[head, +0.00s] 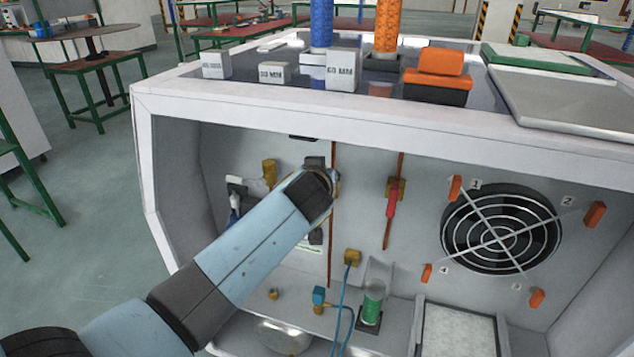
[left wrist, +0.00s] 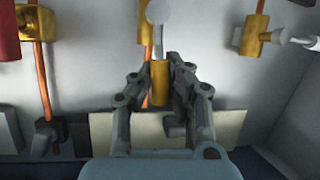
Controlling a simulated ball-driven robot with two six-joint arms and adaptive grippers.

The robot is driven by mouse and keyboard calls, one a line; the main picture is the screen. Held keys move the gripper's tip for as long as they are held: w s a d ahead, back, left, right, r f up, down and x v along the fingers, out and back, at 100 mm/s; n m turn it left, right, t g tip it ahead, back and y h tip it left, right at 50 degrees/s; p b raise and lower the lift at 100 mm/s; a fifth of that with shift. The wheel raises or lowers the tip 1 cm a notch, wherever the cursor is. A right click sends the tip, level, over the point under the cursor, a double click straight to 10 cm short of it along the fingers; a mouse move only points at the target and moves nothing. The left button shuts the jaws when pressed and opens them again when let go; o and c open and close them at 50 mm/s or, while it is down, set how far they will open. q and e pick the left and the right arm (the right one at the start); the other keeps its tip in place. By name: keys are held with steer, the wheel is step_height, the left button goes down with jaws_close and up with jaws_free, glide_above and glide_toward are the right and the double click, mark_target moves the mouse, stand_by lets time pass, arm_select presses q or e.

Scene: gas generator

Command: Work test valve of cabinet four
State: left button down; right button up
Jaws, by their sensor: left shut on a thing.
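My left gripper (head: 318,195) is at the back panel of the open white cabinet (head: 365,140), over a vertical copper pipe (head: 332,240). My own wrist hides the fingertips in the head view. In the left wrist view the left gripper (left wrist: 160,68) has its fingers closed in on either side of a small brass valve (left wrist: 160,85) with a pale round knob (left wrist: 159,12). It is shut on this valve. No number for the cabinet shows, so I cannot tell whether it is cabinet four. My right gripper is not in view.
A red-handled valve (head: 391,203) is right of the gripper, and a brass fitting (head: 269,173) is left. A fan (head: 502,230) with orange clips is further right. A green-filled glass (head: 373,303) and blue hoses stand below.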

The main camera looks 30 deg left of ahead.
arm_select(q)
steer(key=shift+w+d+y, duration=0.15)
steer(key=shift+d+y, duration=0.15)
steer(key=shift+d, duration=0.05)
steer(key=shift+m+b, duration=0.3)
steer(key=c, duration=1.5)
jaws_free()
steer(key=shift+d, duration=0.15)
steer(key=shift+c, duration=0.2)
steer(key=o, duration=0.3)
steer(key=v, duration=0.7)
steer(key=shift+s, duration=0.25)
steer(key=shift+r, duration=0.1)
